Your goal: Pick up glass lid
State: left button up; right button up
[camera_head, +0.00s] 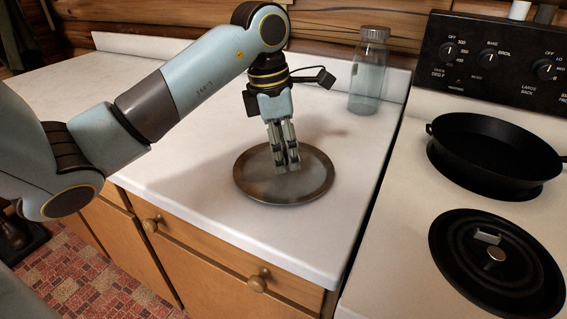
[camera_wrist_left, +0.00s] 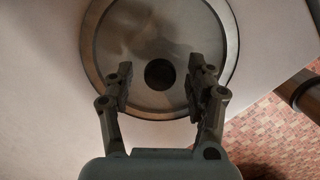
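The glass lid (camera_head: 255,187) is a round, greyish see-through disc with a metal rim. It lies flat on the white counter in the head view. In the left wrist view the lid (camera_wrist_left: 140,30) fills the top middle, with a dark round knob (camera_wrist_left: 159,74) at its centre. My left gripper (camera_head: 287,168) points down over the lid. In the left wrist view its two fingers are apart, one on each side of the knob, with gaps between. The knob is hidden behind the fingers in the head view. My right gripper is not in view.
A clear bottle (camera_head: 367,75) stands at the counter's back right. The white stove (camera_head: 395,245) at right holds a black pan (camera_head: 484,150) and a black round disc (camera_head: 495,280) with small metal parts on top. The counter (camera_head: 130,90) left of the lid is bare.

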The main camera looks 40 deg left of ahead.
pick_arm(q)
grip_shut()
jog(key=shift+r, duration=0.1)
